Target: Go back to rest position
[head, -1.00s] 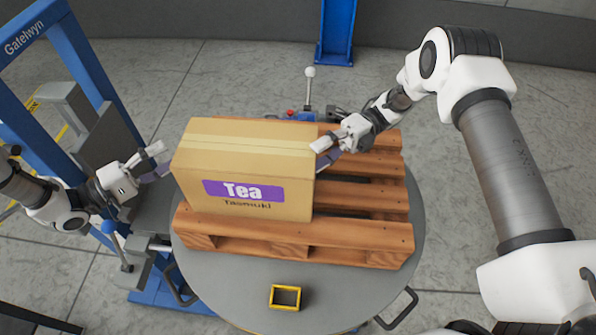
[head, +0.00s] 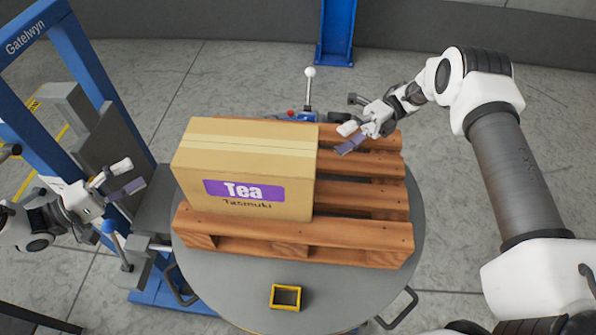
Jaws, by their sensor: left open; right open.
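A tan cardboard box (head: 245,170) with a purple Tea label stands upright on the left part of a wooden pallet (head: 365,235). My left gripper (head: 128,176) is open and empty, left of the box and clear of it. My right gripper (head: 347,138) is open and empty, above the back right part of the pallet, a short gap to the right of the box. Neither gripper touches the box.
The pallet lies on a round grey turntable (head: 230,300) with a yellow square frame (head: 285,297) at its front. A blue Gatelwyn frame (head: 85,75) stands at the left. A white-knobbed lever (head: 309,90) rises behind the box. The right pallet slats are bare.

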